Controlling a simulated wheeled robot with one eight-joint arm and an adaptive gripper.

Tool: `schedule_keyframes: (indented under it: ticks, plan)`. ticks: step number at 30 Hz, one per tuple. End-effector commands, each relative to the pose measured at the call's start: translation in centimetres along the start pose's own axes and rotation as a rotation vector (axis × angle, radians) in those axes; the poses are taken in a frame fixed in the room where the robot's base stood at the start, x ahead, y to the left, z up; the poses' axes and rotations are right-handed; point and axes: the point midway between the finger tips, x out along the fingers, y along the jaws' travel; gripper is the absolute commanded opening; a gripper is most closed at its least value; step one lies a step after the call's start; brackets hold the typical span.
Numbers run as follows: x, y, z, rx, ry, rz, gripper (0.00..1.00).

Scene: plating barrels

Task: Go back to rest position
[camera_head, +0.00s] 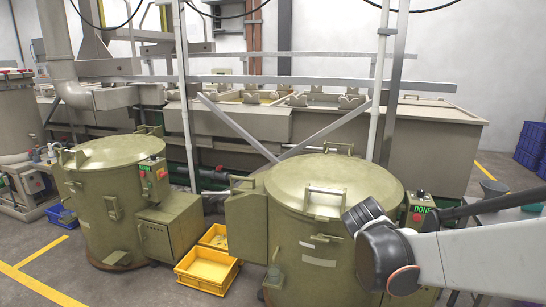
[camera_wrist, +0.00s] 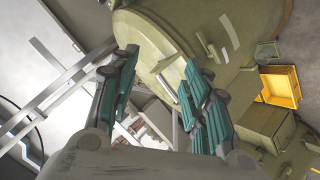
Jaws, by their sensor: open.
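My gripper (camera_wrist: 158,70) is open in the wrist view. Its two green-padded fingers stand apart, with nothing held between them. The large olive-green barrel (camera_wrist: 240,55) lies beyond the fingers in that view, its lid turned toward the camera. In the head view, the same barrel (camera_head: 315,245) stands at front centre-right with its lid closed, a metal handle on top and a panel reading DONE (camera_head: 424,208). My arm reaches in from the right in front of it. I cannot make out the gripper fingers in the head view.
A second closed olive barrel (camera_head: 105,205) stands at left. Yellow crates (camera_head: 207,271) lie on the floor between the barrels. Metal rails and a long tank line (camera_head: 245,122) stand behind. Blue crates (camera_head: 531,145) are stacked at far right. Grey floor is open at front left.

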Motion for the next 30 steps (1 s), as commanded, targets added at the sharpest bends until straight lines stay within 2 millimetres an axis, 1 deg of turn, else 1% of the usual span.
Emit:
schedule_keyframes:
  ticks: [1, 8, 12, 14, 18, 24, 27, 30]
  plan:
    - [-1.6, 0.2, 0.9, 0.026, -0.013, -0.021, 0.44]
    - [-7.9, -0.2, 4.8, 0.146, -0.070, -0.124, 0.44]
    - [-11.6, -1.0, 7.4, 0.218, -0.104, -0.189, 0.44]
    - [-13.1, -1.5, 8.6, 0.248, -0.118, -0.218, 0.44]
    - [-16.5, -3.0, 11.4, 0.316, -0.149, -0.286, 0.44]
    - [-20.5, -5.5, 15.0, 0.403, -0.189, -0.378, 0.44]
    - [-21.8, -6.5, 16.2, 0.435, -0.201, -0.412, 0.44]
    - [-22.6, -7.1, 16.9, 0.454, -0.210, -0.434, 0.44]
